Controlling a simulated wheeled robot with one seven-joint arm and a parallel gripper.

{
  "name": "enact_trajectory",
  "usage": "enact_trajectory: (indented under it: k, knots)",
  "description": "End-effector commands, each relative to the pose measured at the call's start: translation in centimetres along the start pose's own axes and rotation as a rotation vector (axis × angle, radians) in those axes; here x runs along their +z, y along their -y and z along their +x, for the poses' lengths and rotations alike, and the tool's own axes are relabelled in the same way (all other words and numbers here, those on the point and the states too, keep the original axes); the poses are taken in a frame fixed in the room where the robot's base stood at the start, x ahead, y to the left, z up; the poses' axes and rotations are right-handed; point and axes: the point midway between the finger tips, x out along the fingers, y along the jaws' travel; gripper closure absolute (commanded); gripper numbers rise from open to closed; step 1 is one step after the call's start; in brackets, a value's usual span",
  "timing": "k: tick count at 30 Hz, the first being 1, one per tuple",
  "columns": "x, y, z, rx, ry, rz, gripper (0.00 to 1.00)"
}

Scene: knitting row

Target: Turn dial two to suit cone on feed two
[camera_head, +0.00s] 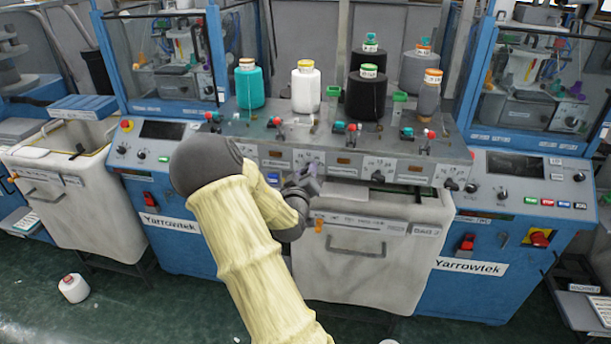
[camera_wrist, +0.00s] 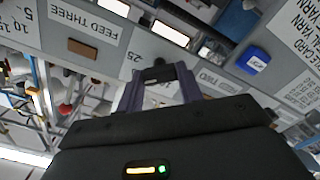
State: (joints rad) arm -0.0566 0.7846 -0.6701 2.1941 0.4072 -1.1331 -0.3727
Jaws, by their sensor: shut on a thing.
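My gripper (camera_head: 304,182) is at the front panel below the row of cones, and my arm reaches up to it. In the wrist view my gripper (camera_wrist: 160,78) has its purple fingers closed around a small dark dial, dial two (camera_wrist: 158,73), mostly hidden between them. A "25" mark is printed beside the fingers. A partly covered label reading "TWO" (camera_wrist: 212,78) is close by, and the "FEED THREE" label (camera_wrist: 75,24) is to the left. The white cone (camera_head: 306,89) stands second from left in the front row; its tag is too small to read.
A teal cone (camera_head: 249,86), a black cone (camera_head: 366,94) and a grey cone (camera_head: 429,97) share the front row. A blue block (camera_wrist: 253,60) sits on the panel near my fingers. A pale bin (camera_head: 360,270) hangs below the panel.

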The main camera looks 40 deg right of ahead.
Motion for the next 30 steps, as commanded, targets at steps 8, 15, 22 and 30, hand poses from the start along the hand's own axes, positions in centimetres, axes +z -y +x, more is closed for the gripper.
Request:
enact_trajectory:
  k: [8, 15, 22, 30]
  knots:
    - [-0.07, 0.30, -0.06, -0.005, -0.002, -0.150, 0.86]
    - [-0.08, 0.31, -0.06, -0.006, -0.002, -0.193, 0.86]
    - [-0.07, 0.31, -0.06, -0.006, -0.002, -0.193, 0.86]
    - [-0.04, 0.23, -0.04, -0.004, -0.001, -0.192, 0.42]
